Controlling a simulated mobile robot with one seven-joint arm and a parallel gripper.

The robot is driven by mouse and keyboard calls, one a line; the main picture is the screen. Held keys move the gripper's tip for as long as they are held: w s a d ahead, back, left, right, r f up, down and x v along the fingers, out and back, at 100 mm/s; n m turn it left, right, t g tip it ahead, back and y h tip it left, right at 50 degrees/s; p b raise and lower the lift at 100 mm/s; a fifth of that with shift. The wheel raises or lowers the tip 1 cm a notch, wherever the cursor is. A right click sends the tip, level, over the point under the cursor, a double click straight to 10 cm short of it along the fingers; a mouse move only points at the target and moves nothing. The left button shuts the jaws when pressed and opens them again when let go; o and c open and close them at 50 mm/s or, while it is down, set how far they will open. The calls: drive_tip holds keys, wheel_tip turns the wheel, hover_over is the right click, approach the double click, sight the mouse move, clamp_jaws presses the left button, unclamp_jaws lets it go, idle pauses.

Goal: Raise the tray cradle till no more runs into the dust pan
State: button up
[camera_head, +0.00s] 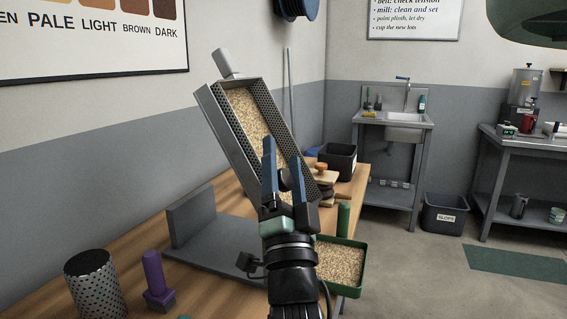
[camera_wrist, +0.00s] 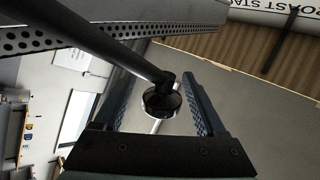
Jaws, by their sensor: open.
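The tray cradle (camera_head: 219,125) is a long grey trough with perforated sides, steeply tilted, its upper end at the back left and its lower end towards the front right. Pale grains lie along its floor. My gripper (camera_head: 284,164) is open at its lower part, blue fingers pointing up. A dark round knob (camera_head: 285,180) sits between the fingers; in the wrist view the knob (camera_wrist: 162,101) ends a black rod, apart from both fingers. The green dust pan (camera_head: 361,269) lies below right and holds pale grains. My gripper hides part of the cradle's lower end; I cannot tell whether grains are falling.
A grey stand (camera_head: 190,215) is on the wooden table, left of my gripper. A perforated cylinder (camera_head: 92,285) and a purple-handled tool (camera_head: 155,275) stand at the front left. A black bin (camera_head: 338,160) and wooden pieces (camera_head: 320,188) are behind.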

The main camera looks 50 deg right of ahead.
drive_tip(key=b+v, duration=0.6)
drive_tip(key=v, duration=0.7)
drive_tip(key=shift+b, duration=0.35)
idle(0.4)
